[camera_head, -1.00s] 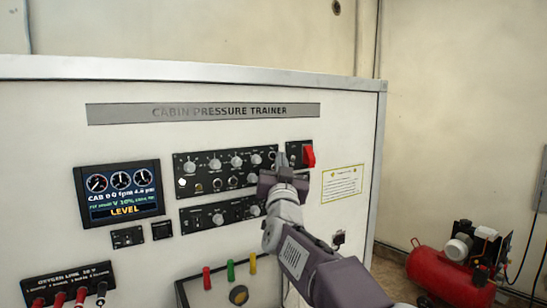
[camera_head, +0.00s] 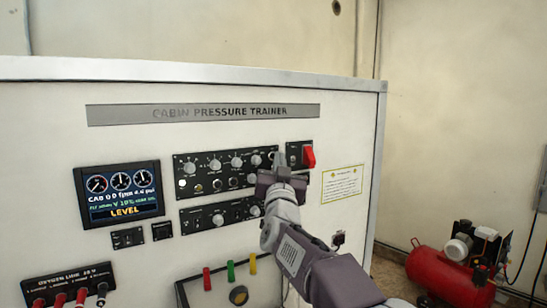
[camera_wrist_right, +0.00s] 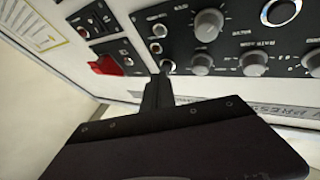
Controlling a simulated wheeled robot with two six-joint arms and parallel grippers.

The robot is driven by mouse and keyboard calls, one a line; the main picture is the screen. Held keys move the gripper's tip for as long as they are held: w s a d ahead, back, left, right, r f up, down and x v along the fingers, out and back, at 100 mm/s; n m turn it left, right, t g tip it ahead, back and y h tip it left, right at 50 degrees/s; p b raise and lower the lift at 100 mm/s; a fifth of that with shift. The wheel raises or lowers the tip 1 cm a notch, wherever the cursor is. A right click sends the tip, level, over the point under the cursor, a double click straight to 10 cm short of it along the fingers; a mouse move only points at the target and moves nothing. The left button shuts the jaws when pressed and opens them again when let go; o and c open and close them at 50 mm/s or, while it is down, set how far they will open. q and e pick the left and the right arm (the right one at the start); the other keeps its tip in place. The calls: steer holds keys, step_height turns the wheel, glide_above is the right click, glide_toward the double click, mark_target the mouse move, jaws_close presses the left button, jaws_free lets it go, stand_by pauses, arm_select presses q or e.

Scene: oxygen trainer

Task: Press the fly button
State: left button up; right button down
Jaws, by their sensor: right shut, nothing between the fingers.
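The cabin pressure trainer (camera_head: 345,110) is a white panel cabinet. Its upper black control panel (camera_head: 205,160) carries several knobs and small buttons; I cannot read which one is the fly button. My right gripper (camera_head: 281,158) is shut and empty, with its fingertips at the right end of this panel, covering part of it. In the right wrist view the shut fingertips (camera_wrist_right: 160,78) are over or against a small round control near the panel's edge; contact cannot be told. A lit display (camera_head: 120,193) at left reads LEVEL. My left gripper is not in view.
A red guarded switch (camera_head: 309,156) sits just right of my right gripper. A lower knob panel (camera_head: 220,214) is beneath. Red, green and yellow levers (camera_head: 230,271) stick out below. A red compressor (camera_head: 450,270) stands on the floor at right.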

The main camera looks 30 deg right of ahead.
steer(key=shift+w+a, duration=0.1)
steer(key=shift+w, duration=0.3)
stand_by(0.8)
stand_by(0.5)
steer(key=shift+s+f+b, duration=0.1)
steer(key=shift+s+b, duration=0.35)
steer(key=shift+s, duration=0.2)
steer(key=shift+s, duration=0.15)
steer(key=s+b, duration=0.2)
steer(key=s, duration=0.2)
steer(key=shift+s+d+b, duration=0.3)
steer(key=shift+s+b, duration=0.05)
steer(key=shift+b, duration=0.05)
